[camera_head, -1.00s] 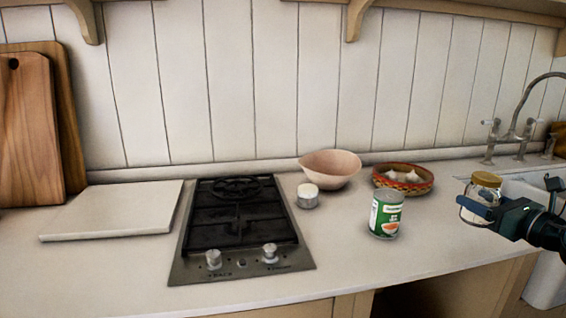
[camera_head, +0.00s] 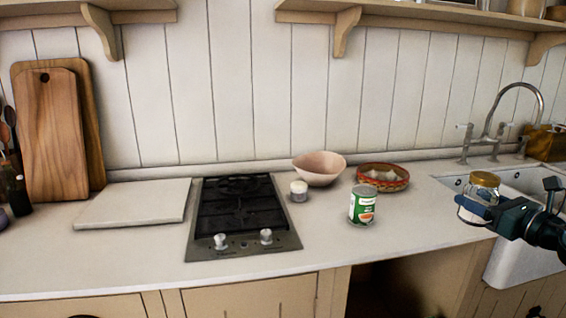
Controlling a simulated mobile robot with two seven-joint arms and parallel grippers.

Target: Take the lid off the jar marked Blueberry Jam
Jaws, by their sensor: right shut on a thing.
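A glass jar (camera_head: 481,196) with a gold lid (camera_head: 484,179) is at the right, in front of the sink. The lid sits on the jar's mouth and the jar is upright. A pale label shows on the jar, but I cannot read its words. My right gripper (camera_head: 474,208) comes in from the right and is shut on the jar's body, below the lid. I cannot tell whether the jar's bottom touches anything. My left gripper is not in view.
A green-labelled can (camera_head: 362,206), a red patterned bowl (camera_head: 383,178) with garlic, a pink bowl (camera_head: 319,169) and a small white-topped jar (camera_head: 299,191) stand right of the stove (camera_head: 243,218). The white sink (camera_head: 535,183) is at the right. The front counter is fairly clear.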

